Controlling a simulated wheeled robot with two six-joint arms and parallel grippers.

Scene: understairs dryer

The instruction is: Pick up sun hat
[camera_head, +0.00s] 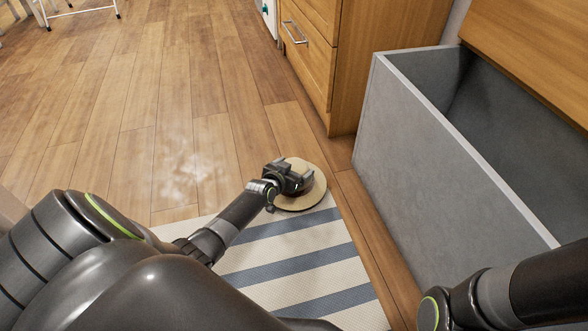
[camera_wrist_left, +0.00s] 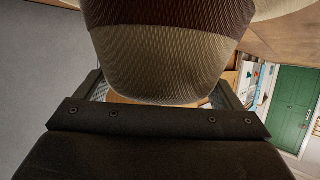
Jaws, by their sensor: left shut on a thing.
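The sun hat (camera_head: 310,190) is pale straw with a round brim. In the head view it is at the far edge of the striped rug, partly hidden by my left gripper (camera_head: 297,178). In the left wrist view the hat's woven crown (camera_wrist_left: 165,65) with a dark brown band fills the space between the fingers of my left gripper (camera_wrist_left: 158,100). The left gripper is shut on the hat. Whether the brim touches the floor is hard to tell. My right arm shows at the lower right of the head view, but its gripper is out of view.
A blue-and-white striped rug (camera_head: 290,262) lies below the hat. A grey open-topped box (camera_head: 440,180) stands to the right, beside a wooden drawer cabinet (camera_head: 345,60). Wooden floor (camera_head: 150,110) is clear to the left and beyond. A green door (camera_wrist_left: 292,108) shows in the left wrist view.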

